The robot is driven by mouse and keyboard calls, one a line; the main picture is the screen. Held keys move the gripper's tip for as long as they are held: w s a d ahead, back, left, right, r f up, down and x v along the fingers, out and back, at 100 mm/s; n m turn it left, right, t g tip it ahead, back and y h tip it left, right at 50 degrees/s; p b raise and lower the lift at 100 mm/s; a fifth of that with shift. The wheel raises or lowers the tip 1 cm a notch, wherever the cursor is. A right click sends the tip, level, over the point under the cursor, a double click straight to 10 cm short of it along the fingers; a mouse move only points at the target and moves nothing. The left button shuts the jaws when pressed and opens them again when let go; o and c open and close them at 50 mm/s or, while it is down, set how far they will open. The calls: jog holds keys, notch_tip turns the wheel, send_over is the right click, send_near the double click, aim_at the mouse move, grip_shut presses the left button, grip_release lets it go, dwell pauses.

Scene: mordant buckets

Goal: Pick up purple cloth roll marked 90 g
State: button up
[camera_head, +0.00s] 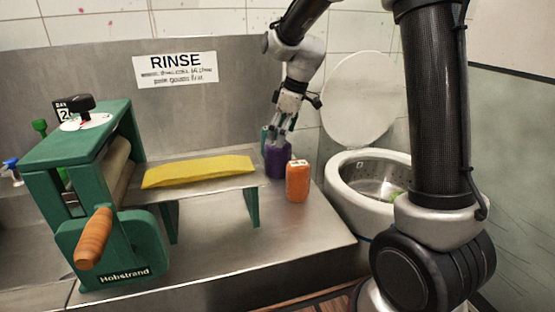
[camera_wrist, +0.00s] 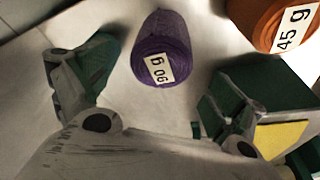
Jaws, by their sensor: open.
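The purple cloth roll (camera_head: 278,160) stands upright on the steel counter, behind and left of an orange roll. In the wrist view the purple roll (camera_wrist: 162,50) shows its white label reading 90 g, upside down, on its top end. My gripper (camera_head: 281,136) is just above the purple roll in the head view. In the wrist view its two fingers (camera_wrist: 150,85) are spread wide, with the purple roll ahead between and beyond them. Nothing is held. The wrist view does not show clearly how high the fingertips are above the roll.
The orange roll (camera_head: 297,182), marked 45 g in the wrist view (camera_wrist: 285,22), stands close by. A green mangle (camera_head: 110,200) with a yellow cloth (camera_head: 198,171) on its shelf is at left. A toilet-like bowl (camera_head: 340,185) is right.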

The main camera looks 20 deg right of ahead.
aim_at(274, 154)
jog(key=x, duration=0.7)
jog(key=shift+f, duration=0.35)
jog(key=shift+c, duration=0.4)
jog(key=shift+r, duration=0.1)
jog(key=c, duration=1.2)
